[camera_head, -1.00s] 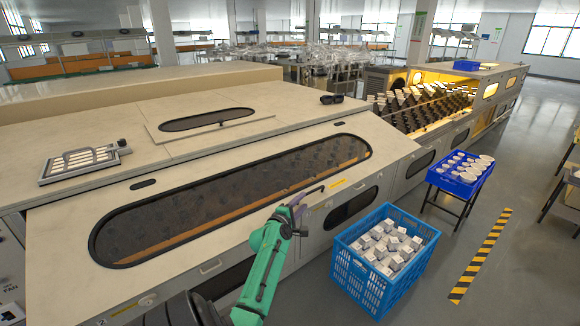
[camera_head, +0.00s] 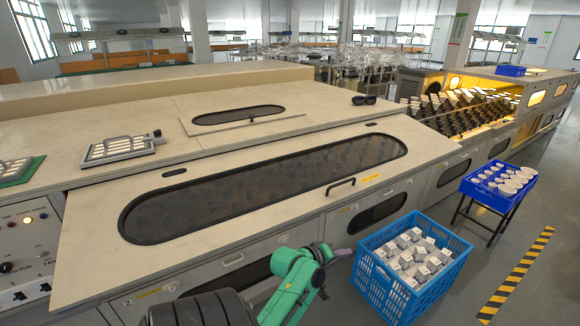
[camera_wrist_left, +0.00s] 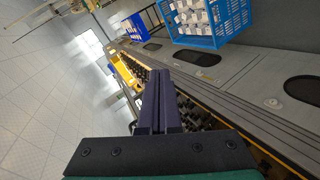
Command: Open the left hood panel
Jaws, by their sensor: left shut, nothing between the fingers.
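The left hood panel (camera_head: 88,245) is a cream sloping panel with a long dark oval window (camera_head: 265,190). It appears to lie down over the machine. A dark bar handle (camera_head: 340,187) sits near its front edge, right of middle. My left gripper (camera_head: 344,253), on a green arm, is below and apart from the handle, in front of the cabinet. In the left wrist view its dark fingers (camera_wrist_left: 162,75) are together and empty; the handle does not show there. My right gripper is not in view.
A blue crate (camera_head: 367,285) of white boxes stands close right of my left gripper. Behind it is a blue tray (camera_head: 490,194) on a stand. Another hood section, open and lit, with dark sockets (camera_head: 450,115), is further right. A slatted rack (camera_head: 120,150) lies on top at left.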

